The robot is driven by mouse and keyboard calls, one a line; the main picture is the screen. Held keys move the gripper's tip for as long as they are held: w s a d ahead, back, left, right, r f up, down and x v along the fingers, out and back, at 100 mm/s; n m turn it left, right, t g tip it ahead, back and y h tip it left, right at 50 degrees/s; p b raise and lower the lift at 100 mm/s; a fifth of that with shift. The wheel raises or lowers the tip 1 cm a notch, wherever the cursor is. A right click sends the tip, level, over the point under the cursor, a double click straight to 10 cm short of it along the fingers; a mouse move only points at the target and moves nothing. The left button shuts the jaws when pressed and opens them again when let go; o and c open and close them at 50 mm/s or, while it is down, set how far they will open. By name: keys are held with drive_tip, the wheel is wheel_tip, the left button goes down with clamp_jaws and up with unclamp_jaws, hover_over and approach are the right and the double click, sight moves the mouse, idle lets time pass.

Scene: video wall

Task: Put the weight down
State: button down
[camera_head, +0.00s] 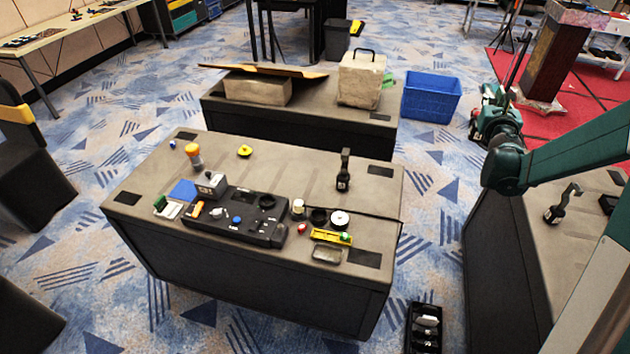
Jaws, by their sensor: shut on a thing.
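My teal arm (560,152) enters from the right edge and ends in view at a rounded joint above the right-hand table. No object is clearly recognisable as the weight. A pale block with a black handle (362,82) sits on the far table.
The middle table (290,163) has clear room behind its black tray (240,221). An upright black tool (343,170) stands toward its right. Another black tool (563,203) is on the right-hand table (535,240). A blue crate (431,98) stands on the floor.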

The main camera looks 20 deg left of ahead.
drive_tip(key=s+a+n+g+y, duration=0.2)
drive_tip(key=a+n+y, duration=0.4)
drive_tip(key=a, duration=1.2)
drive_tip(key=s+a+n+g+y, duration=0.25)
drive_tip(key=a+y, duration=0.45)
drive_tip(key=a, duration=1.1)
drive_tip(key=s+a+n+g+y+b, duration=0.1)
drive_tip(key=s+a+n+g+y, duration=0.35)
drive_tip(key=s+a, duration=0.75)
drive_tip(key=s+a+n+g+y, duration=0.2)
drive_tip(key=s+a+n+g, duration=0.55)
drive_tip(key=a, duration=0.65)
wheel_tip(320, 180, down, 11)
drive_tip(key=s+m+g, duration=0.1)
drive_tip(key=shift+s+d+m, duration=0.15)
drive_tip(key=shift+s+m, duration=0.05)
drive_tip(key=shift+m, duration=0.15)
drive_tip(key=shift+g+h, duration=0.25)
wheel_tip(320, 180, down, 6)
drive_tip(key=b, duration=0.2)
drive_tip(key=shift+f, duration=0.1)
